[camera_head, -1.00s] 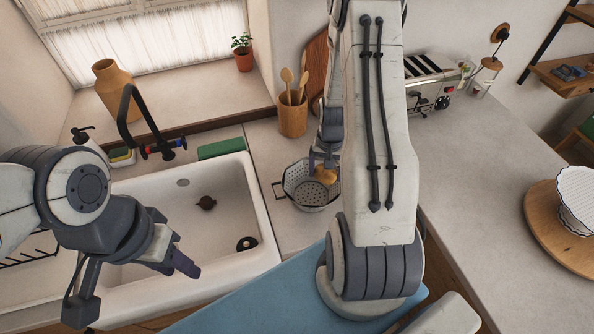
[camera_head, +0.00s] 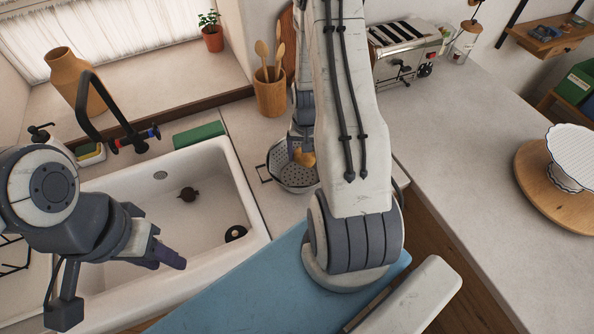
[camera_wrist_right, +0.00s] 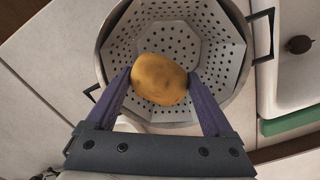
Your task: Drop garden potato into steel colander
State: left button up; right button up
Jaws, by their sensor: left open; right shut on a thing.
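The garden potato (camera_wrist_right: 159,79) is yellow-brown and held between the two fingers of my right gripper (camera_wrist_right: 160,88). In the head view the potato (camera_head: 305,158) shows in front of the steel colander (camera_head: 287,177), just below my right gripper (camera_head: 301,148). The colander is a perforated metal bowl with two dark handles, standing on the counter right of the sink. In the right wrist view the colander (camera_wrist_right: 222,45) lies behind the potato, its floor bare where visible. My right arm hides part of it in the head view. My left gripper (camera_head: 170,258) is open and empty over the sink.
The white sink (camera_head: 215,215) holds a dark round object (camera_head: 188,194). A wooden utensil pot (camera_head: 270,95) stands behind the colander. A toaster (camera_head: 404,45) is at the back, and a cake stand (camera_head: 573,155) sits on a round board at right. The counter between them is clear.

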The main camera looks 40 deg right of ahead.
jog(key=o, duration=1.2)
jog(key=shift+c, duration=0.2)
jog(key=shift+r, duration=0.1)
notch_tip(320, 180, up, 9)
jog(key=b, duration=0.2)
jog(key=shift+r+b, duration=0.15)
jog(key=shift+b, duration=0.2)
jog(key=shift+r, duration=0.55)
